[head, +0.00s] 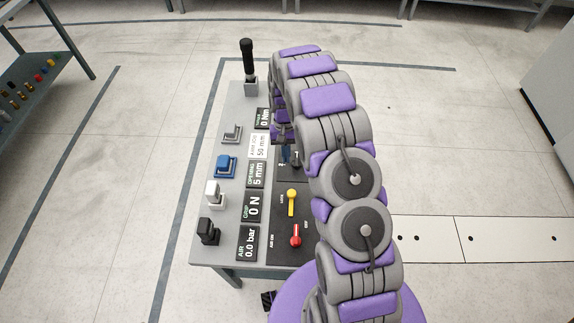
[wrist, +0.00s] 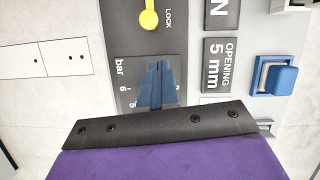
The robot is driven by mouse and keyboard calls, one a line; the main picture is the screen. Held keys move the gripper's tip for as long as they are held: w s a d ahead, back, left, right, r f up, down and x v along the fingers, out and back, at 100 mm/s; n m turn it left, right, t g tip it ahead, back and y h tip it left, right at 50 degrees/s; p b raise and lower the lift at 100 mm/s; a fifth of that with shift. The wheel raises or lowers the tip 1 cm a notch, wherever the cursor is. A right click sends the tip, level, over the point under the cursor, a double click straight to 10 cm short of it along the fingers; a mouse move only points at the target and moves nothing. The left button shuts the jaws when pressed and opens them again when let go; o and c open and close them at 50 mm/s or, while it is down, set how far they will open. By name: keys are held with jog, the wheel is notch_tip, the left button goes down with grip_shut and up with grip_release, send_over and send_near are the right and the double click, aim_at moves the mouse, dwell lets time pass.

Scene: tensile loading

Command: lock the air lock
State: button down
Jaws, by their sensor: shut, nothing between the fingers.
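The yellow lever (head: 291,202) marked LOCK lies on the dark panel of the bench in the head view. Its wider round end faces away from me. It also shows at the top of the wrist view (wrist: 150,18), partly cut off. A red lever (head: 295,236) sits nearer me, beside the AIR ON marking. My gripper's blue fingers (wrist: 158,84) are shut and empty above the panel in the wrist view, apart from the yellow lever. In the head view my arm hides most of the gripper.
Displays reading 0.0 bar (head: 247,243), 0 N and 5 mm line the bench (head: 228,258). Black, white, blue and grey blocks (head: 226,165) stand along its left. A tall black handle (head: 248,60) rises at the far end. A shelf (head: 40,75) stands far left; open floor lies between.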

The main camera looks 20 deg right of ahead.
jog(key=w+d+m+y+b, duration=0.1)
jog(key=w+d+m, duration=0.15)
jog(key=d, duration=0.25)
jog(key=shift+m, duration=0.35)
jog(key=b+x, duration=0.1)
jog(key=x, duration=0.9)
jog(key=shift+s+a+b, duration=0.1)
jog(key=shift+s+b, duration=0.05)
jog(key=shift+b, duration=0.25)
jog(key=shift+s+a+f, duration=0.15)
jog(key=shift+s+a, duration=0.2)
jog(key=shift+s, duration=0.45)
jog(key=shift+s+a+b, duration=0.2)
jog(key=shift+s, duration=0.25)
jog(key=shift+s+a+b, duration=0.15)
jog(key=shift+s+a, duration=0.1)
jog(key=shift+s, duration=0.25)
